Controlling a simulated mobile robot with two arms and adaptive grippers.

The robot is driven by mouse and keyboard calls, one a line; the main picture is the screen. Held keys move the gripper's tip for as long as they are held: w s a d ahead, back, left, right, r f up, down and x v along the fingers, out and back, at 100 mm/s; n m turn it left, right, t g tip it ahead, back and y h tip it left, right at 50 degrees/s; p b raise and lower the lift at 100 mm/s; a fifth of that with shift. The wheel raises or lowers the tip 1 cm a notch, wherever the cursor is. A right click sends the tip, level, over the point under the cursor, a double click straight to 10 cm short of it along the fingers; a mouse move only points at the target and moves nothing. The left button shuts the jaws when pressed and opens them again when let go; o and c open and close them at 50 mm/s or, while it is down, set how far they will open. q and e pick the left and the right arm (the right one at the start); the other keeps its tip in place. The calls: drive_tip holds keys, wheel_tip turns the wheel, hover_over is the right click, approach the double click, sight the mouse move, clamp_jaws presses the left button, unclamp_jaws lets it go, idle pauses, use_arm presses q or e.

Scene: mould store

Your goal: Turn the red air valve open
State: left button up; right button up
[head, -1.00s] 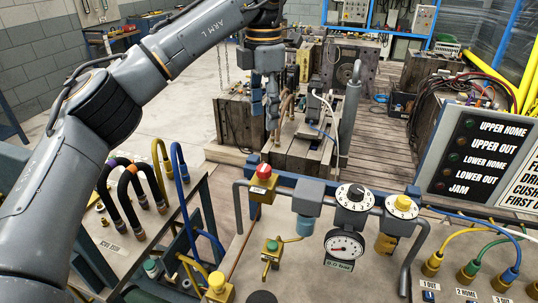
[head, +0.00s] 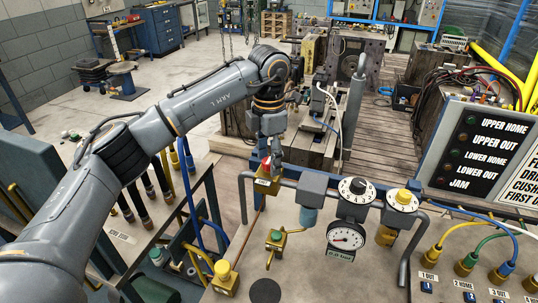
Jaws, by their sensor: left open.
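The red air valve (head: 266,163) is a small red knob on a yellow block (head: 266,185), at the left end of the row of fittings on the panel stand. My left gripper (head: 272,158) points down from above at the red knob, with its fingers right at it and hiding part of it. The jaws are open. I cannot tell whether the fingers touch the knob. My right gripper is not in view.
Right of the valve are a grey regulator (head: 312,185), a black dial (head: 356,190), a yellow-topped dial (head: 403,199) and a pressure gauge (head: 346,236). A small brass valve with a green top (head: 275,240) sits lower. Hoses (head: 187,170) stand at the left.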

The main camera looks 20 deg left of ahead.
use_arm(q)
drive_tip(key=shift+c, duration=0.2)
drive_tip(key=c, duration=1.1)
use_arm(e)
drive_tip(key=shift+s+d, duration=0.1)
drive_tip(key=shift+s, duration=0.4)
use_arm(q)
drive_tip(key=shift+n, duration=0.4)
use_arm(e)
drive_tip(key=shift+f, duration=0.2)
use_arm(q)
drive_tip(key=n+b, duration=0.1)
drive_tip(key=n, duration=0.1)
drive_tip(key=shift+f+n+b, duration=0.1)
drive_tip(key=shift+n+b, duration=0.2)
drive_tip(key=shift+n, duration=0.1)
drive_tip(key=n+b, duration=0.1)
drive_tip(key=n, duration=0.4)
drive_tip(key=shift+b, duration=0.35)
drive_tip(key=n+b, duration=0.1)
drive_tip(key=n, duration=0.4)
drive_tip(key=n+b, duration=0.1)
drive_tip(key=n, duration=0.3)
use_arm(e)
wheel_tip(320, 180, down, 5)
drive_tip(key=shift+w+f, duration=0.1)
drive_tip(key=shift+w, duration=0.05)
use_arm(q)
drive_tip(key=shift+n, duration=0.3)
